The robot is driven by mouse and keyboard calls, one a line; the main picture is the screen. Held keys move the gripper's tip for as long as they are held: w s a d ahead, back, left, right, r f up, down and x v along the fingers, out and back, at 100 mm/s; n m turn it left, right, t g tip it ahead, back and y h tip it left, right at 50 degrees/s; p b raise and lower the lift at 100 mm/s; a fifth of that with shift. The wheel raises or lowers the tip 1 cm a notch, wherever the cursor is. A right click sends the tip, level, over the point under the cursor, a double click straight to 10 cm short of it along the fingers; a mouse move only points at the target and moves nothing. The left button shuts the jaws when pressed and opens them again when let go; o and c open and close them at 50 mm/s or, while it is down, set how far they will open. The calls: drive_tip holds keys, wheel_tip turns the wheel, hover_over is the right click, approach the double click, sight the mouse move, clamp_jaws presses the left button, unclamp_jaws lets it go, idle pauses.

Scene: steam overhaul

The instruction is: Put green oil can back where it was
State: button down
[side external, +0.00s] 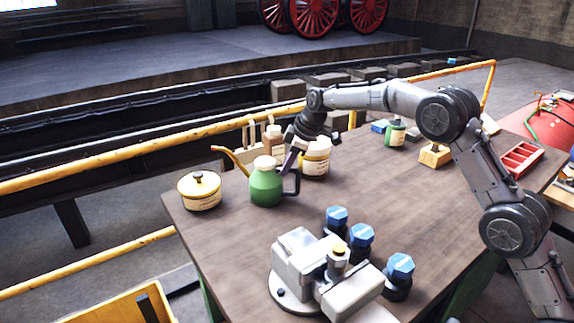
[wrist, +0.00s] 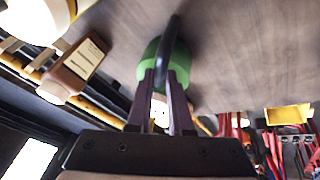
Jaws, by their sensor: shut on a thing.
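The green oil can (side external: 266,189), with a cream cap, a yellow spout pointing left and a dark handle on its right, is upright at the far left part of the table. I cannot tell whether its base touches the tabletop. My gripper (side external: 290,163) reaches it from the right and is shut on the dark handle. In the wrist view my gripper (wrist: 163,88) has its fingers either side of the handle, with the green oil can (wrist: 178,62) just beyond. The fingers hide part of the can there.
On the table (side external: 235,235), a cream lidded tin (side external: 200,193) stands left of the can. Another cream tin (side external: 316,160) and a brown bottle (side external: 273,136) stand close behind. A grey machine part (side external: 300,262) and blue-topped pieces (side external: 361,237) are in front. A yellow rail (side external: 150,146) runs behind.

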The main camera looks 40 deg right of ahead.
drive_tip(key=c, duration=0.8)
unclamp_jaws()
drive_tip(key=shift+f, duration=0.15)
drive_tip(key=v, duration=1.3)
drive_tip(key=s+r+m, duration=0.3)
drive_tip(key=s+r, duration=0.2)
drive_tip(key=s, duration=0.6)
drive_tip(key=s+f+m, duration=0.2)
drive_tip(key=s, duration=0.9)
drive_tip(key=s+d+f+m+h, duration=0.1)
drive_tip(key=s+f+m, duration=0.1)
drive_tip(key=s, duration=0.9)
drive_tip(key=s+d+f+m+t, duration=0.1)
drive_tip(key=s+f+m, duration=0.1)
drive_tip(key=s, duration=0.8)
drive_tip(key=shift+s+d+f+m+h, duration=0.15)
drive_tip(key=shift+s+f+m+h, duration=0.05)
drive_tip(key=shift+f, duration=0.25)
drive_tip(key=shift+s+d+f+m+h, duration=0.1)
drive_tip(key=shift+s+f+m+h, duration=0.1)
drive_tip(key=shift+f, duration=0.25)
